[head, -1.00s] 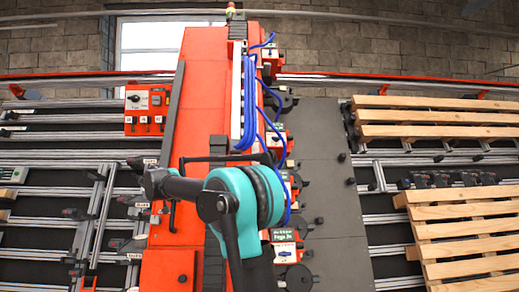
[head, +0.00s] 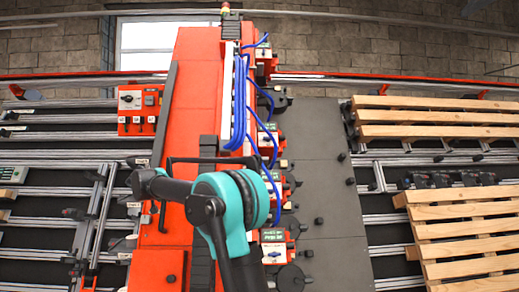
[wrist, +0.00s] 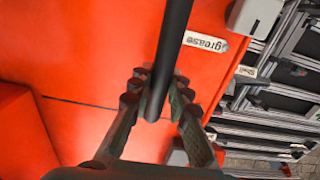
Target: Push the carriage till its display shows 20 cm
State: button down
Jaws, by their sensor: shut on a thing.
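The carriage is a long red gantry body (head: 195,75) running from the back wall toward me in the head view. A black bar handle (wrist: 172,45) crosses the wrist view in front of its red surface. My gripper (wrist: 158,92) is shut on this bar, with a finger on each side. In the head view my arm covers part of the carriage, and I cannot clearly make out the fingers. Small green displays sit on the carriage's right side, one near the front (head: 273,235). Their writing is too small to read surely.
Wooden pallets (head: 440,117) lie on the rails at right. Grey plates (head: 325,185) are beside the carriage. Aluminium rails (head: 60,157) with clamps fill the left side. A red switch panel (head: 138,108) juts from the carriage's left. Blue hoses (head: 240,100) hang along its right.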

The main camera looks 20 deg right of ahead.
jog(key=shift+w+a+f, duration=0.1)
jog(key=shift+w+a, duration=0.15)
jog(key=shift+a, duration=0.55)
jog(key=shift+w+a+r, duration=0.1)
jog(key=shift+w+a, duration=0.15)
jog(key=shift+a, duration=0.55)
jog(key=shift+w+a+f, duration=0.1)
jog(key=shift+w+a, duration=0.15)
jog(key=shift+a, duration=0.55)
jog(key=shift+s+d, duration=0.15)
jog(key=shift+d, duration=0.4)
jog(key=c, duration=1.6)
grip_release()
jog(key=shift+a, duration=0.3)
jog(key=o, duration=0.6)
jog(key=shift+o, duration=0.2)
